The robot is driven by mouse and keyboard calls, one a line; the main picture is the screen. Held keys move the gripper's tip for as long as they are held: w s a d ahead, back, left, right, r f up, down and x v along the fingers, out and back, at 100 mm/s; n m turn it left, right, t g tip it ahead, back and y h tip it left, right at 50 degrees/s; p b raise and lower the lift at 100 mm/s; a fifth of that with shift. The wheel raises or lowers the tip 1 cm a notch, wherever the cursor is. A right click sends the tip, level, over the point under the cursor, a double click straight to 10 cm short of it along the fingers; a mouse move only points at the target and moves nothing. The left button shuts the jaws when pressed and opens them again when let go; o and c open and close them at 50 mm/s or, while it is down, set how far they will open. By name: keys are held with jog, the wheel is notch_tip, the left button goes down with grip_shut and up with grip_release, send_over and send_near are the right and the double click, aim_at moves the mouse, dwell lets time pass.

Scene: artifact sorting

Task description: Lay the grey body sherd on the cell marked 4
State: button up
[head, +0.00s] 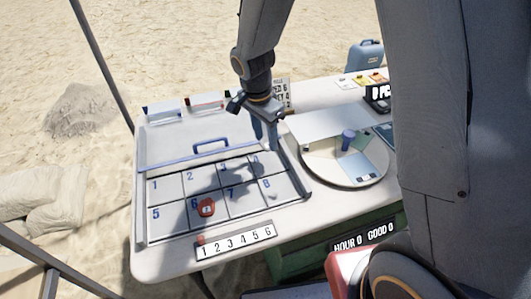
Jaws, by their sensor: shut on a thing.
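The tray (142,215) has numbered cells in two rows. The cell marked 4 (262,170) is at the right end of its back row, partly in my arm's shadow. My gripper (266,146) points down over the back right of the tray, by cell 4. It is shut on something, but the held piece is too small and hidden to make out. I cannot pick out the grey body sherd for certain. A red piece (206,208) lies on cell 6.
A raised blue handle (212,145) stands behind the back row. A number strip (236,240) lies in front. Small boxes (160,109) line the back edge.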

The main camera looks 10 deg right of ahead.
aim_at(267, 162)
jog(key=shift+f+p, duration=0.5)
jog(key=shift+f, duration=3.3)
jog(key=o, duration=0.6)
jog(key=shift+f, duration=0.15)
jog(key=shift+o, duration=0.8)
jog(key=shift+r, duration=0.2)
